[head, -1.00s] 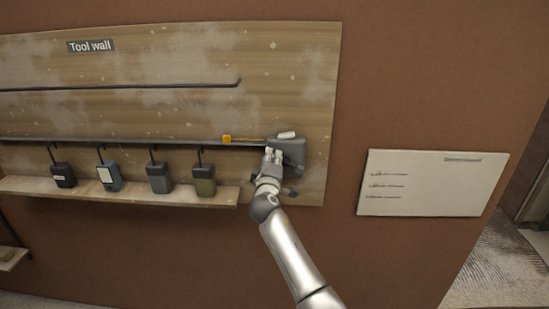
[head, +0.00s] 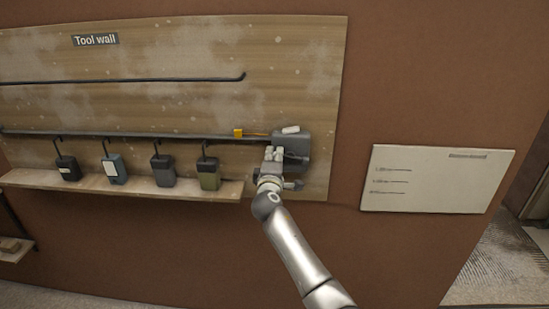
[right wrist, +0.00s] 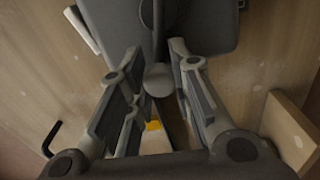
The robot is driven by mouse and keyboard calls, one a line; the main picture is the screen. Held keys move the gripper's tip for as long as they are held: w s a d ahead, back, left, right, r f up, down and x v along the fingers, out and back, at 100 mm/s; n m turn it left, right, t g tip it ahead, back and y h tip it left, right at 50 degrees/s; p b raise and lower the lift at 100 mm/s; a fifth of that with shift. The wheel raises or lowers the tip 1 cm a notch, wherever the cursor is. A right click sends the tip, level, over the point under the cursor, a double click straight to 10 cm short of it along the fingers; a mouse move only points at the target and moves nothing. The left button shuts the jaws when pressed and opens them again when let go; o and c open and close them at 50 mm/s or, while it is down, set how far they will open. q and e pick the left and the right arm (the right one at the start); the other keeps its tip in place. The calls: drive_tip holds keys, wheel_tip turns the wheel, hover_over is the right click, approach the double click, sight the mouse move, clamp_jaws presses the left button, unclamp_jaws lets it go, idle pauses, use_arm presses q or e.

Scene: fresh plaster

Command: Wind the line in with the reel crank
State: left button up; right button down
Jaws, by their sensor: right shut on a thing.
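The grey reel (head: 300,142) is fixed at the right end of the tool wall, with a white label (head: 290,129) on top. An orange line (head: 258,134) runs left from it to a yellow tag (head: 238,133) a short way off. My right gripper (head: 273,154) is in front of the reel, hiding its crank in the head view. The right wrist view shows the dark crank arm (right wrist: 159,35) ending in a round knob (right wrist: 158,78) between my fingers, which are shut on it. The yellow tag (right wrist: 153,126) shows beyond them. My left gripper is out of view.
Several box-like devices hang from hooks on a rail left of the reel, the green one (head: 209,176) nearest my gripper. A wooden shelf (head: 130,192) runs under them. A white notice board (head: 437,180) is on the wall to the right.

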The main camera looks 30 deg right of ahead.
drive_tip(key=c, duration=1.3)
unclamp_jaws()
drive_tip(key=shift+a, duration=0.1)
drive_tip(key=shift+o, duration=0.2)
drive_tip(key=v, duration=1.2)
